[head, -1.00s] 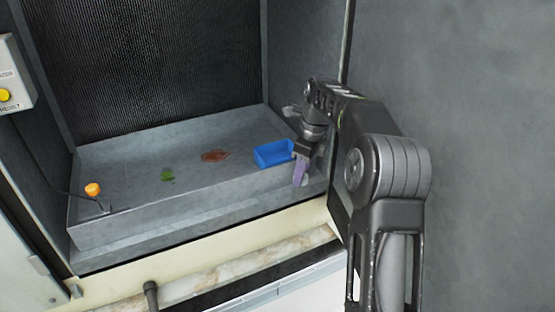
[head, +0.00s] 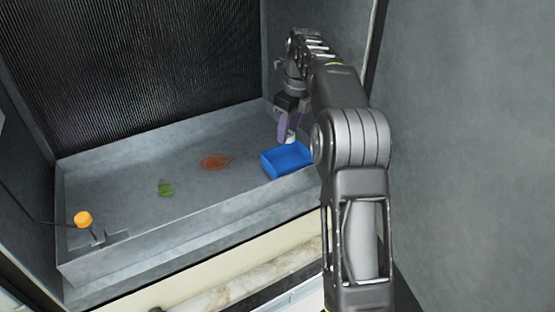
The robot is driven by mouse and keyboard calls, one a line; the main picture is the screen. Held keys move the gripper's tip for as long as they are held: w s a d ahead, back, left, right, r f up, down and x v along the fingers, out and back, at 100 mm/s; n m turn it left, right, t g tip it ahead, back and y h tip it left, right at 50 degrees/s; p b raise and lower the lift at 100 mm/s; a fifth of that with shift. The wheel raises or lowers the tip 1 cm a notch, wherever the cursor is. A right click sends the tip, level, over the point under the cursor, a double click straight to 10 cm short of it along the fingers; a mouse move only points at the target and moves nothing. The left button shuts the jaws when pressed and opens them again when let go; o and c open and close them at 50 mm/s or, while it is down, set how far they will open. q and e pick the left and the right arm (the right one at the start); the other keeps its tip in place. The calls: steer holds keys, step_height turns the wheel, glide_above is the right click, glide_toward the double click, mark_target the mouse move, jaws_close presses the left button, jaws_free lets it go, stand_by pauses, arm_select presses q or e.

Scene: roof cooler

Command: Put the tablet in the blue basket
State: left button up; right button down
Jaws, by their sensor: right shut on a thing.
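My right gripper (head: 287,132) reaches in from the right and points down above the far side of the blue basket (head: 287,161). Its purple finger shows, and it is shut on a small white piece, which I take as the tablet (head: 292,140). The tablet is small and partly hidden by the finger. It appears above or just behind the basket's back rim; the exact gap cannot be told. The basket is an open rectangular tray at the right end of the grey pan. My left gripper is out of view.
The grey pan (head: 128,177) holds a green patch (head: 165,189), a reddish-brown patch (head: 215,162) and an orange ball on a fitting (head: 84,219). A dark ribbed panel (head: 150,65) stands behind, and a grey wall (head: 470,150) is at right. The pan's middle is mostly clear.

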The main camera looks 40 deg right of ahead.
steer(key=shift+s+r, duration=0.2)
steer(key=shift+s, duration=0.15)
steer(key=shift+w+f, duration=0.15)
steer(key=shift+f, duration=0.4)
glide_above(287, 167)
steer(key=shift+s+f+p, duration=0.15)
steer(key=shift+f+p, duration=0.05)
steer(key=shift+f, duration=1.15)
steer(key=shift+s+f+p, duration=0.1)
steer(key=shift+f+p, duration=0.05)
steer(key=shift+f, duration=1.15)
steer(key=shift+f+p, duration=0.35)
steer(key=shift+f, duration=1.55)
steer(key=shift+f, duration=0.1)
steer(key=c, duration=0.9)
jaws_free()
